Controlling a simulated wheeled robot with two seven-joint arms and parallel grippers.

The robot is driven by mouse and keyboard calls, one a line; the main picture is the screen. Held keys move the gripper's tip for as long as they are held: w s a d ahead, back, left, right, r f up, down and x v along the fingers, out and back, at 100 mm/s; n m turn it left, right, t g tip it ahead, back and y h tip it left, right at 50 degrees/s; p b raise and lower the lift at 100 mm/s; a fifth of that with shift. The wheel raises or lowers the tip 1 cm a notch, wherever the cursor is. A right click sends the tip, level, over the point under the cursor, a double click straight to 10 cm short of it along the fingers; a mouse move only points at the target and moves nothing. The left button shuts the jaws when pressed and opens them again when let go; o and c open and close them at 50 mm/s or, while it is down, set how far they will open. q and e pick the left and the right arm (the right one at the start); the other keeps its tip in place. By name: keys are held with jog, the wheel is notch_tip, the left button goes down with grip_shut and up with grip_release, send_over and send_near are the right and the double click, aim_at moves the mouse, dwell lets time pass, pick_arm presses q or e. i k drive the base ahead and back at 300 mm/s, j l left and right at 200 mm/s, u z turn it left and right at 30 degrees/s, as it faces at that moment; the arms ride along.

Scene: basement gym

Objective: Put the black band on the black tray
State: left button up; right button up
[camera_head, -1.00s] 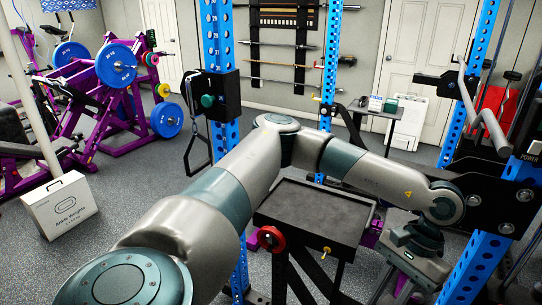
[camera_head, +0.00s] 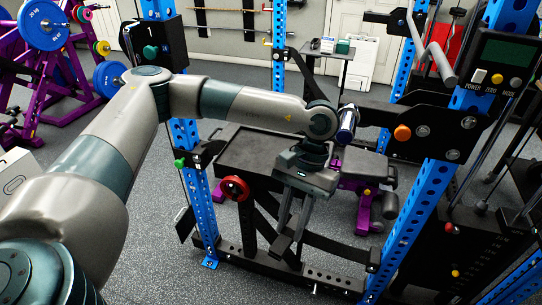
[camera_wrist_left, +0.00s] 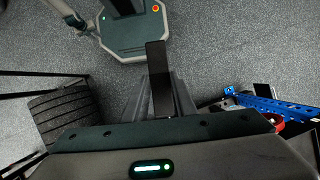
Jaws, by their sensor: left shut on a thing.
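My left gripper (camera_head: 288,236) comes in from the left with its fingers pointing down. It is in front of the right part of the black tray (camera_head: 245,150), with its fingertips below the tray's level. The fingers are shut on the black band (camera_head: 280,244), a dark strip that sticks out beneath them. In the left wrist view the band (camera_wrist_left: 158,75) stands between the fingers as a narrow black piece. The tray is flat and rimmed, and its visible top looks empty. My right gripper is not in view.
Blue rack posts stand left (camera_head: 200,205) and right (camera_head: 415,215) of the tray. A purple-framed bench (camera_head: 362,165) is to the right. A low black crossbar (camera_head: 290,272) runs in front. Grey floor is open at lower left.

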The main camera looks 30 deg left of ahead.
aim_at(262, 152)
jog(key=i+j, duration=0.3)
jog(key=j, duration=0.15)
jog(key=i+j, duration=0.3)
jog(key=j, duration=0.15)
